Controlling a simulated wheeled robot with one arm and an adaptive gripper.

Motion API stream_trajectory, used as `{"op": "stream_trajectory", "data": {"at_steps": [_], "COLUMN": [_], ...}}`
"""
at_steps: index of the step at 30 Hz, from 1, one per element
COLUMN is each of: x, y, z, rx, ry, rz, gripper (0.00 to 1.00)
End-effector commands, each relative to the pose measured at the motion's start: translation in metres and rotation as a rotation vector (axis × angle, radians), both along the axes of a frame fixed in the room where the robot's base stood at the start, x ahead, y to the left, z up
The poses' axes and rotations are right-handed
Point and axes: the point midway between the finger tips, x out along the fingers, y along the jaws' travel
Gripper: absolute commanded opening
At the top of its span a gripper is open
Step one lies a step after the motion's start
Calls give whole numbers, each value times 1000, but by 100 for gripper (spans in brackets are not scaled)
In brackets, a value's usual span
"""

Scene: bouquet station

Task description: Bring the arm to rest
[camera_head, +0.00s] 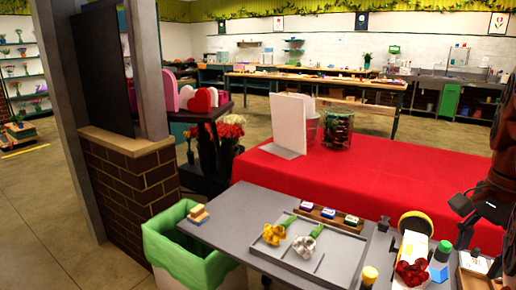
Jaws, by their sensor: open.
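My gripper (468,222) shows at the right edge, dark, with its fingers spread and nothing seen between them. Reddish-brown links of my arm stand above it, cut off by the right edge. The gripper is in front of the red-covered table, above the right end of the grey worktable (232,212). Red flower heads (411,272) and a blue item lie on the worktable below and left of it.
A grey tray (335,262) holds a yellow bouquet (278,231) and a white one (305,243). A green-lined bin (180,250) is at the left. The red table (385,185) is mostly clear, with a white board (288,124) and glass vase (337,130).

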Motion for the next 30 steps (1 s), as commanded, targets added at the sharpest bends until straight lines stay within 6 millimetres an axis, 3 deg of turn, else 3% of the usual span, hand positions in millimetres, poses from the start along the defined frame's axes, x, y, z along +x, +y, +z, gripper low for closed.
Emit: {"op": "stream_trajectory", "data": {"at_steps": [2, 8, 17, 23, 30], "x": [0, 2, -3, -22, -60], "y": [0, 25, 82, 134, 185], "z": [0, -16, -55, -96, -143], "rx": [0, 17, 49, 80, 117], "ry": [0, 13, 46, 79, 123], "rz": [0, 118, 401, 688, 1033], "gripper": [58, 58, 58, 58, 58]}}
